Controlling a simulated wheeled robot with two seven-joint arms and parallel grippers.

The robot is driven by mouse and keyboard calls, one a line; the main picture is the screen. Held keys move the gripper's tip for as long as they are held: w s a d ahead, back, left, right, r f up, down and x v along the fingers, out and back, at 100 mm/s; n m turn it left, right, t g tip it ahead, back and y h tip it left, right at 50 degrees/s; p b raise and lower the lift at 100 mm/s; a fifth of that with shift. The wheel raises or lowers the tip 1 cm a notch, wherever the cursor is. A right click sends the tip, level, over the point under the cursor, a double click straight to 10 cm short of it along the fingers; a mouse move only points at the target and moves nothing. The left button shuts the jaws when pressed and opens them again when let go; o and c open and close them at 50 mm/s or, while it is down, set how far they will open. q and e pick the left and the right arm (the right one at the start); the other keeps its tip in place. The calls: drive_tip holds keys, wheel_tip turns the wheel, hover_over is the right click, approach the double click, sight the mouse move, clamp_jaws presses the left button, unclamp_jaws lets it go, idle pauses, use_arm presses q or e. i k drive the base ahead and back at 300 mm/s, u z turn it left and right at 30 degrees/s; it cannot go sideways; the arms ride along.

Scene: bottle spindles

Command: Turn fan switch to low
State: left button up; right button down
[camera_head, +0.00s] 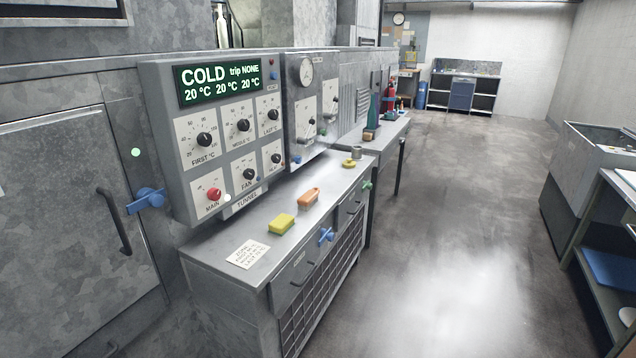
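The fan switch (249,174) is a black rotary knob on a white plate labelled FAN. It sits in the lower row of the grey control panel (180,185), between the red MAIN knob (213,194) and another black knob (276,158). The fan plate's position marks are too small to read, so I cannot tell its setting. The green display (218,81) above reads COLD, trip NONE and 20 °C three times. Neither of my grippers is in view.
Below the panel, a metal bench (262,252) holds a paper note (247,254), a yellow block (281,224) and an orange block (309,197). A blue handle (147,200) juts out left of the panel. The floor (430,250) right of the bench is clear.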

sight(248, 174)
drive_tip(key=u, duration=0.7)
drive_tip(key=k, duration=0.1)
drive_tip(key=z, duration=1.95)
drive_tip(key=i, duration=2.3)
drive_tip(key=u, duration=1.45)
drive_tip(key=i, duration=0.7)
drive_tip(key=u, duration=0.75)
